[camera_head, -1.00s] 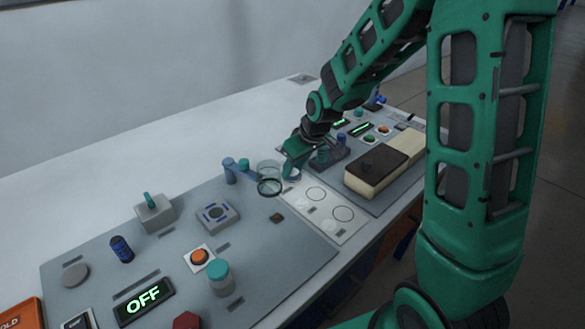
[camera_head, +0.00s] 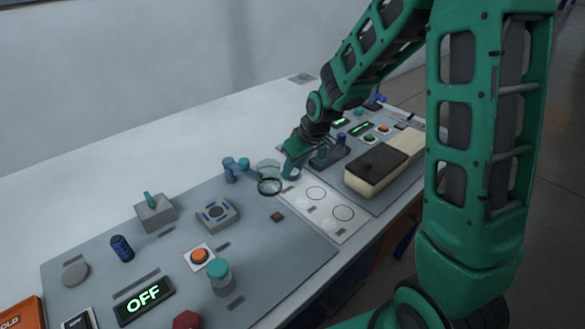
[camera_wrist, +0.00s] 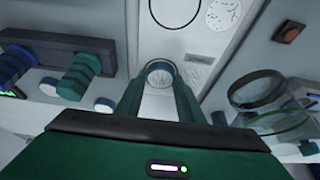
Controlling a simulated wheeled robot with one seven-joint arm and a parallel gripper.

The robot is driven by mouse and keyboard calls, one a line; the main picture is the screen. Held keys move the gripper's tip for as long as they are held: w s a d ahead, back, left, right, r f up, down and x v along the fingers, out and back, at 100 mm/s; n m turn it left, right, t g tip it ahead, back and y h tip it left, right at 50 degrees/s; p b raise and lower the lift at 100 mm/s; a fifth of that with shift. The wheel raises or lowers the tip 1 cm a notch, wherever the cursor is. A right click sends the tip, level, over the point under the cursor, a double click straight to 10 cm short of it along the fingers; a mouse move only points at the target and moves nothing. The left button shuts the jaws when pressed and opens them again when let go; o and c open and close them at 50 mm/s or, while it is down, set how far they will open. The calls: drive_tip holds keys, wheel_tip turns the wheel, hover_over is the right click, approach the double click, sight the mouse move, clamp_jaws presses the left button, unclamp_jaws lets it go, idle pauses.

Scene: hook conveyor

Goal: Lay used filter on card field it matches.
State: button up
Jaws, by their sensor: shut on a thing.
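The card (camera_head: 325,222) is a white sheet with printed black circles and smaller speckled round patches; it also shows in the wrist view (camera_wrist: 205,40). My gripper (camera_head: 291,174) is over the far left end of the card. In the wrist view my gripper (camera_wrist: 161,76) is shut on a small round disc with a dark rim and a pale grey, speckled face, which looks like the used filter (camera_wrist: 160,72). The filter appears over the card's near end in that view. I cannot tell whether it touches the card. The fingers partly hide that end of the card.
A dark block with teal and blue knobs (camera_head: 328,154) stands close right. A cream block with a dark top (camera_head: 377,168) lies farther right. The card's near half is clear.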

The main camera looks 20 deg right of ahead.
sight(294, 173)
drive_tip(key=shift+f, duration=0.1)
drive_tip(key=o, duration=1.1)
drive_tip(key=shift+s, duration=0.1)
drive_tip(key=shift+o, duration=0.2)
drive_tip(key=shift+d, duration=0.1)
drive_tip(key=shift+d, duration=0.1)
drive_tip(key=shift+o, duration=1)
drive_tip(key=shift+a+r, duration=0.2)
drive_tip(key=shift+r, duration=3.35)
